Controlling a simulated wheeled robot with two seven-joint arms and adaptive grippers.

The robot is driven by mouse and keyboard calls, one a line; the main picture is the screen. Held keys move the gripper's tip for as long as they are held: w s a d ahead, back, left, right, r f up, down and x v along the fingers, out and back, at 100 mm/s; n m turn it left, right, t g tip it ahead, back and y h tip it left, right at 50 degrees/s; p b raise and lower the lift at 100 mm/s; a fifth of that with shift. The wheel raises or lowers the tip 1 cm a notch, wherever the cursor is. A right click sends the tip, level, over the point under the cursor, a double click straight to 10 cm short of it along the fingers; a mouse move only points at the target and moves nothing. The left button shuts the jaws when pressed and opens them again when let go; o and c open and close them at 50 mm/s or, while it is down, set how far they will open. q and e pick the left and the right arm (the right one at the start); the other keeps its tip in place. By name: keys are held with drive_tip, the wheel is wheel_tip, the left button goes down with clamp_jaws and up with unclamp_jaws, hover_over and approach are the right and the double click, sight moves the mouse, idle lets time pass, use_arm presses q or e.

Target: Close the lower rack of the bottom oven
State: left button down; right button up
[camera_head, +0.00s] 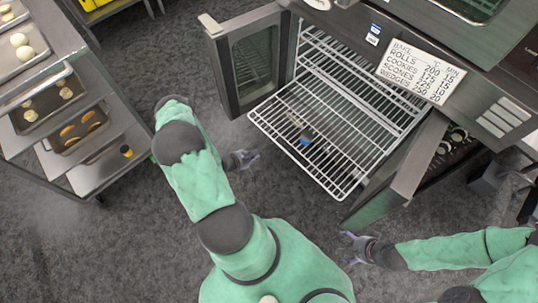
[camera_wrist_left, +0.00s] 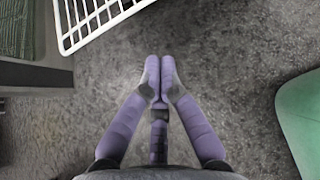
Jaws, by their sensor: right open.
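The bottom oven's doors stand open, the left door (camera_head: 228,75) and the right one (camera_head: 408,165). A white wire rack (camera_head: 268,119) is pulled out between them and hangs over the floor. Another wire rack (camera_head: 385,78) shows further inside. My left gripper (camera_head: 243,158) is left of the pulled-out rack's front corner, apart from it. In the left wrist view its fingers (camera_wrist_left: 161,68) meet at the tips with nothing between them, and the rack's corner (camera_wrist_left: 75,38) is at the upper left. My right gripper (camera_head: 350,246) is open and empty, below the rack near the right door.
A small blue and dark object (camera_head: 304,137) shows at the rack; I cannot tell whether it is on or under it. A trolley with trays (camera_head: 88,130) stands at the left. A label sign (camera_head: 420,72) is on the oven front. Grey floor (camera_head: 110,240) is clear at lower left.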

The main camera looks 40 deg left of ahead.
use_arm(q)
drive_tip(key=w+r+b+x, duration=0.1)
drive_tip(key=b+x, duration=0.5)
drive_tip(key=x, duration=0.7)
drive_tip(key=shift+w+d+r, duration=0.1)
drive_tip(key=shift+w+r, duration=0.05)
